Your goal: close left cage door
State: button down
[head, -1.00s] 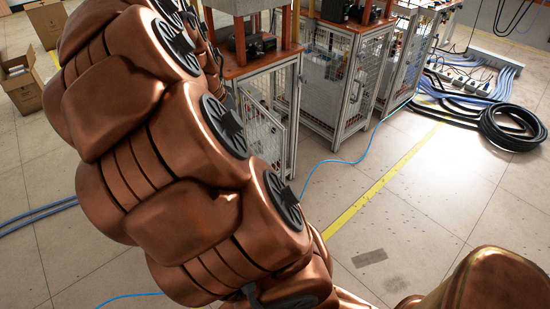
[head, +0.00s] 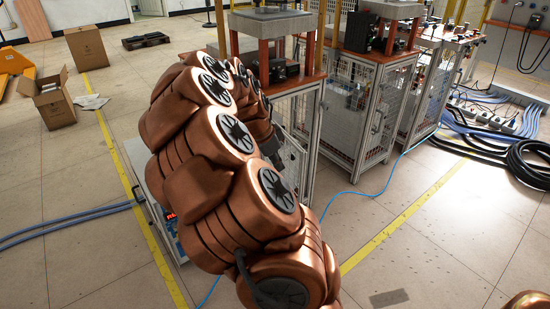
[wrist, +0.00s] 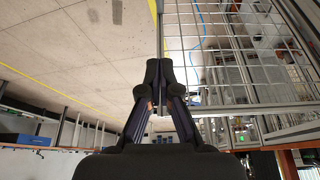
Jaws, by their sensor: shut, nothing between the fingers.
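The left cage door is a wire-mesh panel in a light metal frame. In the wrist view, mesh (wrist: 226,62) fills the upper right, and its frame edge runs up beside the fingertips. My gripper (wrist: 161,66) has its fingers together and empty, close to that edge; I cannot tell whether they touch it. In the head view, the leftmost cage (head: 309,118) stands behind my copper-coloured arm. Part of the door (head: 292,155) shows there, but the arm hides much of it, and how far it stands open is unclear. My fingertips are not clear in that view.
More mesh cages (head: 350,110) stand to the right. A blue cable (head: 350,193) crosses the floor there. Black hoses (head: 525,165) lie at the far right. An open cardboard box (head: 52,105) stands at the left.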

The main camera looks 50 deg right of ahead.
aim_at(300, 180)
jog(key=s+d+f, duration=0.1)
jog(key=d+f, duration=0.2)
jog(key=s+d+f, duration=0.1)
jog(key=d, duration=0.1)
jog(key=shift+s+d+f, duration=0.15)
jog(key=shift+s+f, duration=0.15)
jog(key=shift+f, duration=0.1)
jog(key=shift+s+d, duration=0.1)
